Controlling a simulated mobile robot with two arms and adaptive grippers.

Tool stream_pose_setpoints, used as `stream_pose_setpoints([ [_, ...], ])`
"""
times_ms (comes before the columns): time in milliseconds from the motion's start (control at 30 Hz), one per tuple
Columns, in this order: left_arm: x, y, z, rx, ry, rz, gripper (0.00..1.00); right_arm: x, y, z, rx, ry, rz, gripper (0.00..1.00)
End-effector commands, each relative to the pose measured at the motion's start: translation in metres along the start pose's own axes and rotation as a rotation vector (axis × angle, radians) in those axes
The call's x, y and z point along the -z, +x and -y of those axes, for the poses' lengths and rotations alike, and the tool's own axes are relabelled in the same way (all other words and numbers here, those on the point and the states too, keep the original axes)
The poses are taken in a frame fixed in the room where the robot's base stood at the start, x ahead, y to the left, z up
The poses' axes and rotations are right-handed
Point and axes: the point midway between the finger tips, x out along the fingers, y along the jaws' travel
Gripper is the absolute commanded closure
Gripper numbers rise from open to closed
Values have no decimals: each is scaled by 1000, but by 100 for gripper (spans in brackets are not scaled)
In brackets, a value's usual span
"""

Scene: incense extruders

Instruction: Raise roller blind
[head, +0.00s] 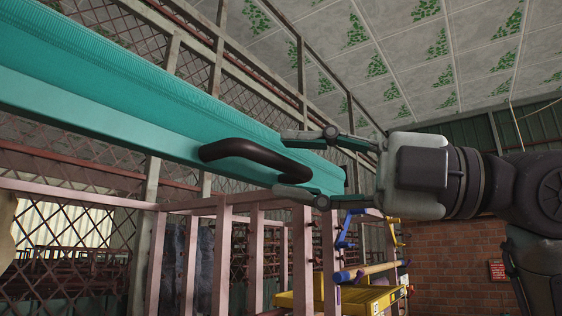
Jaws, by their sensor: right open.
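The roller blind (100,75) is a ribbed teal sheet gathered at the top, with a smooth teal bottom bar (90,121) running from the left edge toward the centre. A dark brown curved handle (257,152) is fixed to the bar near its right end. My right gripper (288,166) comes in from the right, its fingers open, one above and one below the handle's right end. I cannot tell whether the fingers touch the handle. My left gripper is not in view.
Pink metal frames (220,260) stand below the blind. A yellow machine (360,298) with blue and yellow handles is at the lower centre-right. A diamond lattice (75,200) and grey posts are behind. A brick wall (450,260) closes the right side.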

Motion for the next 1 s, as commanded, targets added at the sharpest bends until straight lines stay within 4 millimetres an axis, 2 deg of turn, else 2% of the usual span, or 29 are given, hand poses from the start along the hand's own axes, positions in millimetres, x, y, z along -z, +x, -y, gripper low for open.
stream_pose_setpoints([
  [200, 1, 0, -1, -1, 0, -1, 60, -2, -50, 0, -1, -1, 5, 59],
  [400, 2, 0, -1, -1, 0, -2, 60, -1, -82, 0, -1, 0, 4, 59],
  [600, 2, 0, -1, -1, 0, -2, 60, -1, -94, 0, -1, 0, 2, 59],
  [1000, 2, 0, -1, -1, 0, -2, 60, -1, -95, 0, -1, 0, 1, 59],
])
